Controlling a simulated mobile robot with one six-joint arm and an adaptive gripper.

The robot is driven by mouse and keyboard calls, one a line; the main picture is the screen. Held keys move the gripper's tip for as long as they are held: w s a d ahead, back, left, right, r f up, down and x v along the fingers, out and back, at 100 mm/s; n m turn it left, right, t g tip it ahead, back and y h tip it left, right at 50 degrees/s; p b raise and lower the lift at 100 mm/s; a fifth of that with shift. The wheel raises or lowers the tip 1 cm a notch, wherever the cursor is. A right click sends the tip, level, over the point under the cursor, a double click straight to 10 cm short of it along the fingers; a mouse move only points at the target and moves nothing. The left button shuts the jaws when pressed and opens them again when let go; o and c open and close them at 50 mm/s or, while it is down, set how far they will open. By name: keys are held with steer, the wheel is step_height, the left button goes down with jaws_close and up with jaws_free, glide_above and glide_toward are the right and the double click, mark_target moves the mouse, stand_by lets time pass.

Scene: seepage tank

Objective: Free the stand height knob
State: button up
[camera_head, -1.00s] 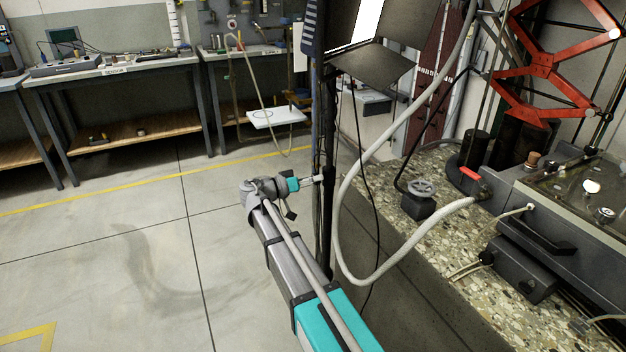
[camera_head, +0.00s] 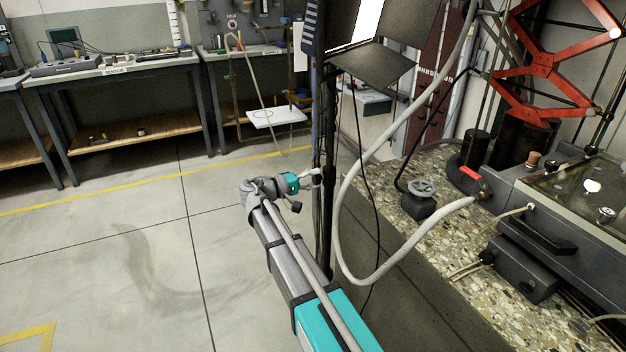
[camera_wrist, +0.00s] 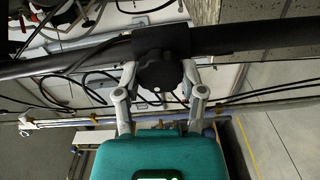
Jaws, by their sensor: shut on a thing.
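The stand is a dark vertical pole (camera_head: 329,215) in the head view; in the wrist view the pole (camera_wrist: 60,65) runs sideways across the picture. The height knob (camera_wrist: 160,74) is a black, lobed knob on a black block (camera_wrist: 178,41) around the pole. My gripper (camera_wrist: 160,82) is shut on the knob, with one grey finger on each side of it. In the head view my gripper (camera_head: 312,178) reaches the pole from the left, and the knob is too small to make out there.
A black tray (camera_head: 372,64) is on the stand above my gripper. A thick grey hose (camera_head: 350,235) and thin black cables hang just right of the pole. A stone-topped bench (camera_head: 430,240) with a valve (camera_head: 420,195) stands at right. The floor at left is clear.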

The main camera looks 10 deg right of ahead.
steer(key=n, duration=0.5)
steer(key=shift+n, duration=0.3)
steer(key=shift+f+n, duration=0.1)
steer(key=shift+n, duration=2)
steer(key=shift+s, duration=0.1)
steer(key=o, duration=1.2)
steer(key=shift+c, duration=0.2)
steer(key=v, duration=1.2)
